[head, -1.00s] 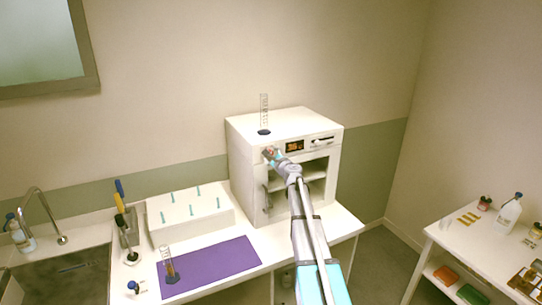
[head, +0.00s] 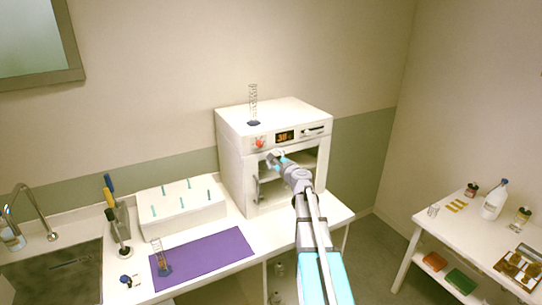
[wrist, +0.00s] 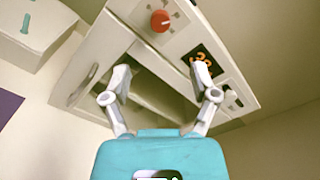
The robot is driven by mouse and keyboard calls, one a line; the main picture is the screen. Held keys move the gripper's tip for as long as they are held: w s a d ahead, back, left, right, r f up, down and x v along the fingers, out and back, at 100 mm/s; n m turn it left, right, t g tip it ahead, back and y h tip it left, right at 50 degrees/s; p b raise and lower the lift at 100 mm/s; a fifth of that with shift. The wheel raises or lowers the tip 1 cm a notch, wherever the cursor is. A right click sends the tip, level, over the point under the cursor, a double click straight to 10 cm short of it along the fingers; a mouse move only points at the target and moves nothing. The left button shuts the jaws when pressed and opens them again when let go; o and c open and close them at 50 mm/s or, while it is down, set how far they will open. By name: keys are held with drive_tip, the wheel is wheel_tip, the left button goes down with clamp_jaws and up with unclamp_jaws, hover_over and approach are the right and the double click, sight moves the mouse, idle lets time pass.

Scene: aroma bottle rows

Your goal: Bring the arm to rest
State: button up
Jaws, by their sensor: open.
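My gripper (wrist: 160,88) is open and empty, with its two fingers spread apart in the wrist view. In the head view my gripper (head: 273,158) is in front of the white oven (head: 232,160), just below its control panel. The oven has a red knob (wrist: 160,21), which also shows in the head view (head: 260,143), and a lit display (head: 285,136). The front opening below the panel shows a shelf inside. My arm reaches in from the lower right of the head view. I cannot tell exactly how far the fingertips are from the oven front.
A graduated cylinder (head: 253,106) stands on the oven. Another cylinder (head: 161,258) stands on the purple mat (head: 215,249). A white box with teal pegs (head: 180,203) sits left of the oven, near a sink (head: 60,270). A side table (head: 465,235) with bottles stands right, across open floor.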

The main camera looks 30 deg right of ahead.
drive_tip(key=shift+s, duration=0.1)
idle(0.5)
drive_tip(key=s+a+f+n+g+y+b, duration=0.1)
drive_tip(key=s+a+f+n+g+y, duration=0.15)
drive_tip(key=a+f+n, duration=0.4)
drive_tip(key=s+a+f+n+g+y+b, duration=0.1)
drive_tip(key=s+a+f+n+g+b, duration=0.2)
drive_tip(key=a, duration=0.6)
drive_tip(key=s+a+f+n+g+y, duration=0.2)
drive_tip(key=s+a+f+n+g, duration=0.15)
drive_tip(key=a+f+n, duration=0.35)
drive_tip(key=s+a+f+n+g+h+b, duration=0.1)
drive_tip(key=s+a+f+n+g+h, duration=0.1)
drive_tip(key=s, duration=0.8)
drive_tip(key=s+a+f+n+g+h+b, duration=0.2)
drive_tip(key=s+f+n+g+h, duration=0.2)
drive_tip(key=s+f+n+g, duration=0.3)
drive_tip(key=s, duration=0.3)
drive_tip(key=shift+a+f, duration=0.25)
drive_tip(key=shift+a, duration=0.15)
